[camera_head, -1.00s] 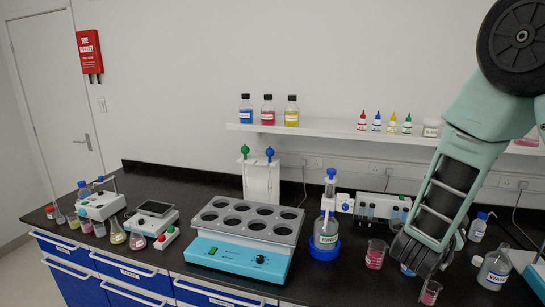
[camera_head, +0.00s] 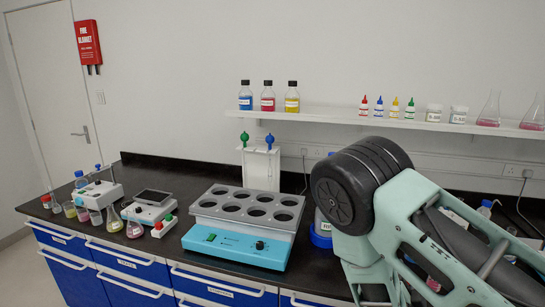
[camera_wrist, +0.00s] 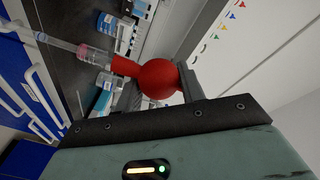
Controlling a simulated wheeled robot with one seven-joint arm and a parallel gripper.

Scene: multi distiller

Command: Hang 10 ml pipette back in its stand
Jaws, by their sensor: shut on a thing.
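A red rubber bulb (camera_wrist: 160,80) is between the fingers of my gripper (camera_wrist: 160,85) in the wrist view, and the gripper is shut on it. It tops a clear pipette (camera_wrist: 60,44) whose tube runs to the upper left of that view. The label on it is too small to read. The white pipette stand (camera_head: 262,168) is at the back of the bench in the head view, with a green bulb (camera_head: 244,137) and a blue bulb (camera_head: 269,140) at its top. My gripper and the held pipette cannot be made out in the head view.
A turquoise water bath (camera_head: 235,247) with several round holes stands in front of the stand. A balance (camera_head: 152,198) and flasks are to its left. A wall shelf (camera_head: 335,118) with bottles is above. My arm covers much of the right bench, including most of a blue-based bottle (camera_head: 321,235).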

